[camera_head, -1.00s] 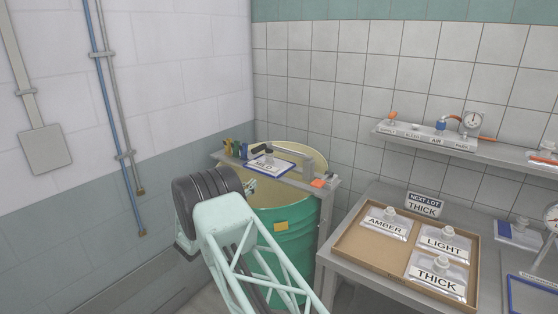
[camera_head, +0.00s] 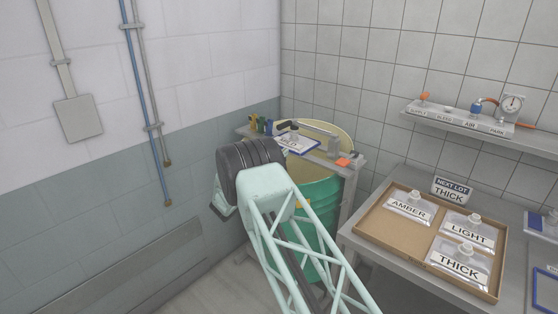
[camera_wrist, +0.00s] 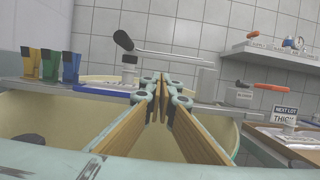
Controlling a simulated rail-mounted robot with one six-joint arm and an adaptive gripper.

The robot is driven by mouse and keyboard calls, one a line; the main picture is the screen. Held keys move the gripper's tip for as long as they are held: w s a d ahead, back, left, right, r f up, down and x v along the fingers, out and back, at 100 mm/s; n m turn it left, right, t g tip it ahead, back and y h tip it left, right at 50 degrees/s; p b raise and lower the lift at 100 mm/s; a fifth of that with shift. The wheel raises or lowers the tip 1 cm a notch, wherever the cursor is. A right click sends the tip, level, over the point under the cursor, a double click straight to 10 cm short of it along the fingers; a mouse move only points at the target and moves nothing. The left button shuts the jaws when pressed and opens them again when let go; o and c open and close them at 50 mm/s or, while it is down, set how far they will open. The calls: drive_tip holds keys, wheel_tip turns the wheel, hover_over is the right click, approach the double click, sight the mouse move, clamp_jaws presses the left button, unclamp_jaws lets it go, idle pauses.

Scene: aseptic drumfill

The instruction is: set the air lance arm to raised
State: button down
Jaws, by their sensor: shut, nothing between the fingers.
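The lance arm is a thin grey rod (camera_wrist: 170,53) with a black handle (camera_wrist: 123,40) at its left end, on a grey post (camera_wrist: 206,80) at its right. In the wrist view it slopes gently, handle end higher. It also shows in the head view as a rod (camera_head: 317,128) over the drum (camera_head: 326,190), a green drum with a cream inside. My gripper (camera_wrist: 164,82) is shut and empty, its fingertips in front of and below the rod in the wrist view; contact is not visible. In the head view my arm hides the gripper.
At right, a table holds a cardboard tray (camera_head: 375,247) with AMBER, LIGHT and THICK bags.

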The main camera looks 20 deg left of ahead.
drive_tip(key=b+x, duration=0.1)
drive_tip(key=x, duration=1.3)
drive_tip(key=shift+w+d+r, duration=0.15)
drive_tip(key=shift+w+d, duration=0.1)
drive_tip(key=shift+w, duration=0.1)
drive_tip(key=shift+a+r+b, duration=0.1)
drive_tip(key=shift+r+b, duration=0.05)
drive_tip(key=shift+b, duration=0.2)
drive_tip(key=shift+r+m, duration=0.2)
drive_tip(key=shift+m, duration=0.2)
